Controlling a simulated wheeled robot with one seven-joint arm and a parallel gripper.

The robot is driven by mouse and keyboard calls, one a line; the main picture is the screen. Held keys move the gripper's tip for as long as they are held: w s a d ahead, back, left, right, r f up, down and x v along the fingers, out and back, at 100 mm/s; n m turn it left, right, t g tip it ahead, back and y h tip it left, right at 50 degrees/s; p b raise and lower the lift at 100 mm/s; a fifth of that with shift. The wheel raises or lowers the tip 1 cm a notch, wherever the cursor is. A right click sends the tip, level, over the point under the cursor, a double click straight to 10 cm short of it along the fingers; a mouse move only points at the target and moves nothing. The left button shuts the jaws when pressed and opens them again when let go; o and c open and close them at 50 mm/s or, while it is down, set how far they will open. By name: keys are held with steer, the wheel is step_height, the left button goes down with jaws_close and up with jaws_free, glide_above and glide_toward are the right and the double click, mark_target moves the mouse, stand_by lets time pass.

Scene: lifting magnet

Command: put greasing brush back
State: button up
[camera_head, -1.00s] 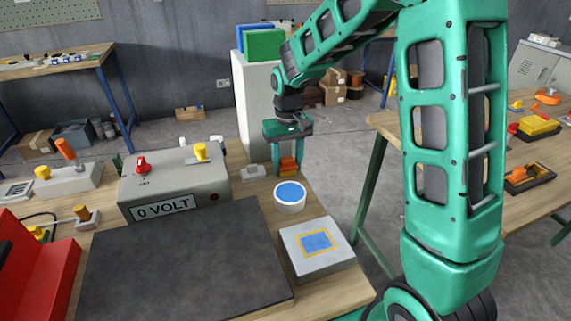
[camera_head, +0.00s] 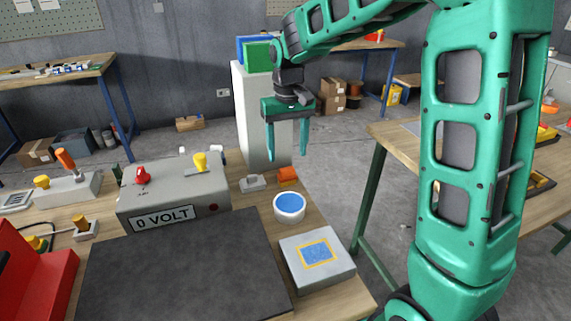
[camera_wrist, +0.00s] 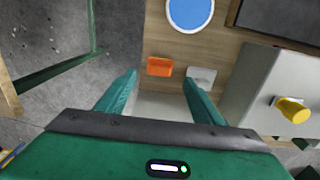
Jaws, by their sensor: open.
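A small orange piece (camera_head: 287,174) sits on the workbench near its far right edge; I cannot tell for sure whether it is the greasing brush. The wrist view shows it as an orange block (camera_wrist: 160,67) ahead of my fingers. A small light grey block (camera_head: 252,183) is just left of it. My gripper (camera_head: 287,156) points down above the orange piece, open and empty, its two teal fingers apart. A round white pot with a blue top (camera_head: 289,207) stands nearer on the bench.
The grey "0 VOLT" box (camera_head: 175,192) with red and yellow knobs stands left. A grey box with a blue square (camera_head: 317,257) and a dark plate (camera_head: 185,268) lie in front. A white pillar (camera_head: 262,125) rises behind my gripper. Another bench (camera_head: 400,142) is right.

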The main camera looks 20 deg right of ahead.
mark_target(288, 169)
steer(key=shift+r, duration=1.65)
steer(key=s+d+r+m, duration=0.1)
steer(key=s+d+m, duration=0.1)
steer(key=s+d, duration=0.6)
steer(key=s+d+f+m, duration=0.1)
steer(key=s+d, duration=0.2)
steer(key=s, duration=0.5)
steer(key=s+d+f+m, duration=0.2)
steer(key=s+d, duration=0.1)
steer(key=s, duration=0.6)
steer(key=s+d+f+m, duration=0.1)
steer(key=s+d, duration=0.2)
steer(key=s, duration=0.5)
steer(key=shift+s+f, duration=0.2)
steer(key=shift+f, duration=0.05)
steer(key=shift+d, duration=0.1)
